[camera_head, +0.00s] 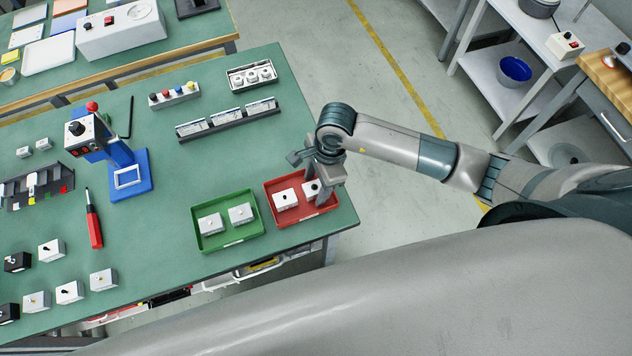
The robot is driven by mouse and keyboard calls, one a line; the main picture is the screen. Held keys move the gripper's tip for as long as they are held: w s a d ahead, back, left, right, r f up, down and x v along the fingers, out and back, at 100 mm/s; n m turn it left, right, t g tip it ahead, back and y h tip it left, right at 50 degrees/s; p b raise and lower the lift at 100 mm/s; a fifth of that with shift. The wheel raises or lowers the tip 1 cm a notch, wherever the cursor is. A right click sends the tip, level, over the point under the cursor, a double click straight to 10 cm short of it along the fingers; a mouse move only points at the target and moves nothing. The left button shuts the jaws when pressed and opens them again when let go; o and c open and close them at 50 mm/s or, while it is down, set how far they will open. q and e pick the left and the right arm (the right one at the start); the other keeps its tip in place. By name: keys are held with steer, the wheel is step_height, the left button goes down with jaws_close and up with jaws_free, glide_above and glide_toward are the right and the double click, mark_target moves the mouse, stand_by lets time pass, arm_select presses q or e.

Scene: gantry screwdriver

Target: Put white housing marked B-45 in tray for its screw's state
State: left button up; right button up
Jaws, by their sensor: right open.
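My right gripper (321,190) is open, pointing down at the right end of the red tray (291,219). A white housing with a dark top spot (311,189) sits in this tray beside or between its fingers; I cannot tell which. Another white housing (286,200) sits in the left part of the red tray. The green tray (228,239) to its left holds two white housings (211,223) and (241,213). Loose white housings (51,249), (103,280), (69,292) and (37,301) stand at the lower left. Markings are too small to read. My left gripper is not in view.
A blue screwdriver stand (128,170), a red-handled screwdriver (93,221) and a dark bin rack (228,120) are on the green table. Black housings (17,262) stand at the left. The table's right edge is close to the red tray. The table's middle is clear.

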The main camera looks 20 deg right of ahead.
steer(key=shift+r, duration=0.15)
steer(key=shift+w+d+r, duration=0.1)
steer(key=shift+d+r, duration=0.05)
steer(key=shift+r, duration=0.45)
step_height(320, 180, up, 16)
steer(key=d+b, duration=0.3)
steer(key=b, duration=0.1)
steer(key=shift+f, duration=0.15)
steer(key=shift+a, duration=0.1)
